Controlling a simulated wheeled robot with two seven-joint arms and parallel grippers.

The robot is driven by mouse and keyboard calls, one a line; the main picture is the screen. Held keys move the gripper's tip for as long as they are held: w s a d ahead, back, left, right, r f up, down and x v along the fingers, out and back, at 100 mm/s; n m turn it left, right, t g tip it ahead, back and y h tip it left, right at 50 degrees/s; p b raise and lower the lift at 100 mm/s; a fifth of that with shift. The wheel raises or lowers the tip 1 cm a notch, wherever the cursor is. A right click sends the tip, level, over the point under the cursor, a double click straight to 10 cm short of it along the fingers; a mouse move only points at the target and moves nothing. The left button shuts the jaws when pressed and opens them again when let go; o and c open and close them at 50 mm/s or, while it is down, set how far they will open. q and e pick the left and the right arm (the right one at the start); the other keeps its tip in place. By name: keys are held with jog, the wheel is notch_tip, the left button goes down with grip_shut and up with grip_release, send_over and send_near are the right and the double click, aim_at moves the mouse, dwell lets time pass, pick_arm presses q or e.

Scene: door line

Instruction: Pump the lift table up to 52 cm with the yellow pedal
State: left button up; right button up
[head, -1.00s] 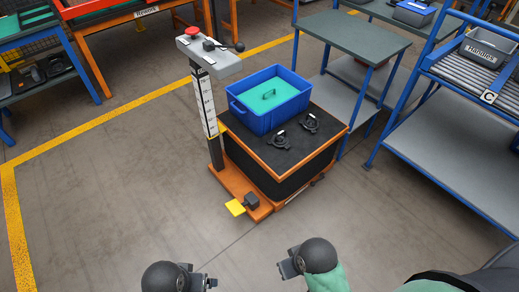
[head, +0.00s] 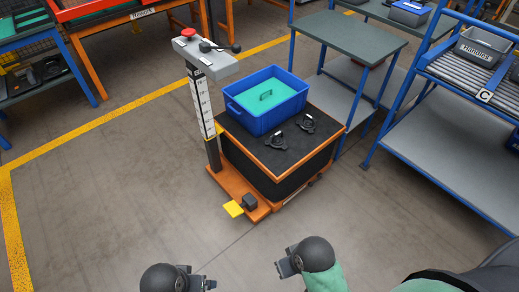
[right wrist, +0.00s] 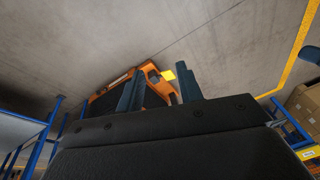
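The lift table (head: 232,152) stands ahead, with a black top, orange edges, black bellows and an orange base. Its yellow pedal (head: 234,209) sticks out low at the front left. The pedal also shows in the right wrist view (right wrist: 168,75), beyond my fingers. A white scale (head: 202,103) runs up the table's post; its figures are too small to read. My left gripper (head: 208,283) is at the bottom edge, apart from the pedal; its opening is unclear. My right gripper (head: 284,267) is open and empty, also apart from the pedal.
A blue crate (head: 256,122) with a green insert and two black parts sit on the table top. A grey control head (head: 207,52) with a red button tops the post. A blue rack (head: 440,165) stands right, a grey-topped bench (head: 350,38) behind. The floor in front is clear.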

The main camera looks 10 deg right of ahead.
jog(key=shift+s+d+f, duration=0.1)
jog(key=shift+s+d, duration=0.05)
jog(key=c, duration=0.6)
jog(key=shift+d, duration=0.15)
grip_shut()
jog(key=shift+w+a, duration=0.2)
jog(key=shift+a, duration=0.1)
jog(key=shift+s+d, duration=0.15)
jog(key=shift+d, duration=0.1)
